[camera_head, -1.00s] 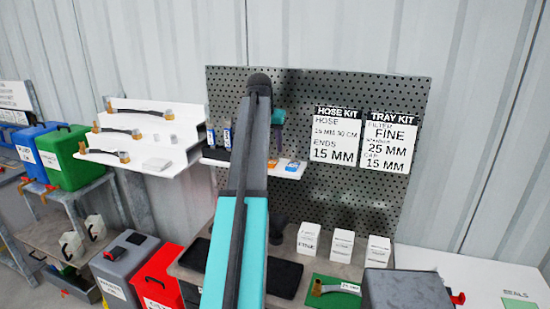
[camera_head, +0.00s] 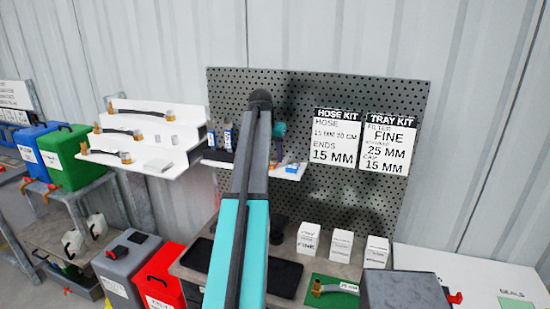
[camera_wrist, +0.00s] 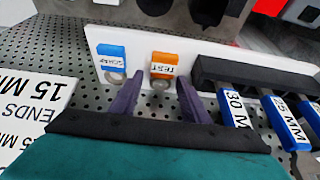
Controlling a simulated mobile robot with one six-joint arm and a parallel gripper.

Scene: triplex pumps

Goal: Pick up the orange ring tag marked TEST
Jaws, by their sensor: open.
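The orange ring tag marked TEST (camera_wrist: 163,66) hangs on a white strip in the wrist view, with a round metal ring below its label. My gripper (camera_wrist: 158,88) is open, its two purple fingers pointing toward the tag, one on each side of its lower part. I cannot tell whether they touch it. A blue tag (camera_wrist: 112,56) marked SCRAP hangs just left of it. In the head view my arm covers much of the small white shelf, where a blue tag (camera_head: 292,168) shows; the orange tag is mostly hidden behind my arm there.
A black rack (camera_wrist: 245,75) with blue labelled tools, marked 30 and 25 MM, stands close to the right of the fingers. The perforated board (camera_head: 400,200) lies behind the shelf. White boxes (camera_head: 342,245) stand on the bench below.

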